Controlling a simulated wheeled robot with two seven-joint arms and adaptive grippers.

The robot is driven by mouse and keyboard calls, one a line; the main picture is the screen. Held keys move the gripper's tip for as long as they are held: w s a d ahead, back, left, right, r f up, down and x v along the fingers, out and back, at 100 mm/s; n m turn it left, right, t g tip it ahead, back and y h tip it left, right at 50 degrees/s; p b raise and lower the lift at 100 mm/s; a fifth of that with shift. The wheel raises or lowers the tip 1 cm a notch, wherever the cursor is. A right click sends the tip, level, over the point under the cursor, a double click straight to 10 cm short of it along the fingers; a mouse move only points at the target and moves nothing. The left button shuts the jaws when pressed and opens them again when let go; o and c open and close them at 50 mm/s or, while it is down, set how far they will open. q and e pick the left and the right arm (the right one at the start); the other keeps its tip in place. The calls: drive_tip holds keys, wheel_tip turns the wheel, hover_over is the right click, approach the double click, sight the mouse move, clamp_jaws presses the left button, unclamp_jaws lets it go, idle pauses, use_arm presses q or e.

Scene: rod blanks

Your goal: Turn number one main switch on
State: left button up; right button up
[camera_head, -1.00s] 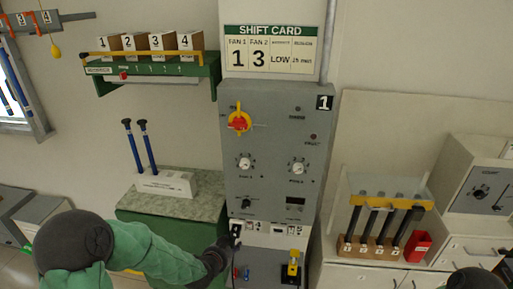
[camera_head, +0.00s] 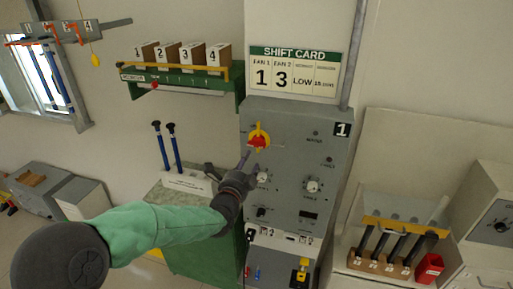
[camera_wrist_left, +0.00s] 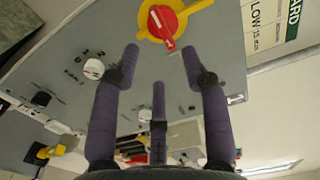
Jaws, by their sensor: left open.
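The number one panel (camera_head: 291,140) is a grey cabinet front marked 1. Its main switch (camera_head: 259,138) is a red rotary handle on a yellow plate at the upper left of the panel. In the left wrist view the red handle of the main switch (camera_wrist_left: 165,22) sits at the top, just beyond the fingertips. My left gripper (camera_head: 229,164) is open and empty, just below and left of the switch and apart from it. In the left wrist view my left gripper (camera_wrist_left: 161,58) has its purple fingers spread. My right gripper is out of view.
Knobs (camera_head: 313,185) and small lamps are on the panel near the hand. The shift card (camera_head: 292,74) hangs above. A green shelf (camera_head: 190,88) with numbered boxes is at upper left. Blue rods (camera_head: 162,147) stand at left. A rack of dark rods (camera_head: 385,262) is at right.

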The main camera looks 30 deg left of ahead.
sight(257, 139)
use_arm(q)
drive_tip(key=shift+p+x, duration=0.75)
drive_tip(key=shift+x, duration=3.5)
clamp_jaws()
